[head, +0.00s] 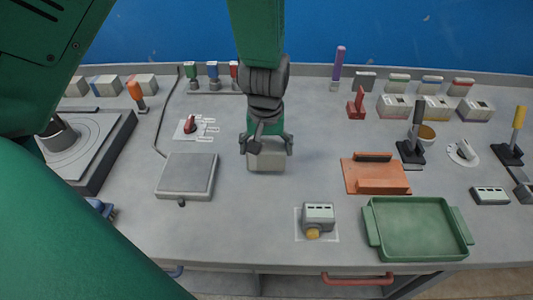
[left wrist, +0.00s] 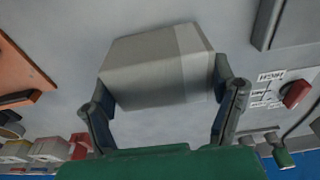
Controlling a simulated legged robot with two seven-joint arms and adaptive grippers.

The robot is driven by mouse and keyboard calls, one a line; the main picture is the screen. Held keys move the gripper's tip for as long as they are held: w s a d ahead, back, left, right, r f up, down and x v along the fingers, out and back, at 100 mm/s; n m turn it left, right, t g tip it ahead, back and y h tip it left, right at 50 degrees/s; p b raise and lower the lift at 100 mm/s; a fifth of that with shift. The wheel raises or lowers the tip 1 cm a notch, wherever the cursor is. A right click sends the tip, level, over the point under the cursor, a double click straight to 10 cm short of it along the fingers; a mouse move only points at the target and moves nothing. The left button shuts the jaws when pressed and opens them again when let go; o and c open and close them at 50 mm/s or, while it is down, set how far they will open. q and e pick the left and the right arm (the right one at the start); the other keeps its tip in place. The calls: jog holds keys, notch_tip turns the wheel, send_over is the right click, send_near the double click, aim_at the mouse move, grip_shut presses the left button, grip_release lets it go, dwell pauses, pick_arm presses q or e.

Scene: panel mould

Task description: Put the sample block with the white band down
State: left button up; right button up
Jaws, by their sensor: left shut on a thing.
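My left gripper (head: 266,147) is shut on a grey sample block (head: 267,160), with one finger on each side of it. The block also shows in the left wrist view (left wrist: 150,70), where a paler band (left wrist: 195,45) crosses it near its right end. The block is at or just above the bare grey bench (head: 245,215); I cannot tell whether it touches. My right gripper is not in view.
A grey square plate (head: 187,175) lies left of the block, and a red switch (head: 190,125) behind it. An orange holder (head: 375,175), a green tray (head: 417,228) and a small device with a yellow knob (head: 318,215) are to the right. Several banded blocks (head: 144,84) stand at back left.

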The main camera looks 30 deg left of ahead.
aim_at(264, 149)
pick_arm(q)
notch_tip(264, 149, down, 2)
jog(key=shift+f, duration=0.25)
jog(key=shift+a+f, duration=0.1)
jog(key=shift+a, duration=0.45)
jog(key=o, duration=1.5)
jog(key=shift+a, duration=0.25)
jog(key=shift+c, duration=0.2)
jog(key=shift+a, duration=0.1)
jog(key=shift+d+r, duration=0.2)
jog(key=shift+d, duration=0.25)
jog(key=r, duration=0.2)
jog(key=d+r, duration=0.1)
jog(key=r, duration=0.1)
jog(key=shift+s+r, duration=0.1)
jog(key=shift+s, duration=0.05)
jog(key=r, duration=0.4)
jog(key=s+a+r+p, duration=0.1)
jog(key=r, duration=0.1)
jog(key=shift+r, duration=0.35)
jog(key=shift+d+r, duration=0.25)
jog(key=shift+r, duration=0.1)
jog(key=shift+d, duration=0.35)
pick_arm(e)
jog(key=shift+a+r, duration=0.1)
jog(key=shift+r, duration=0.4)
pick_arm(q)
jog(key=shift+a, duration=0.25)
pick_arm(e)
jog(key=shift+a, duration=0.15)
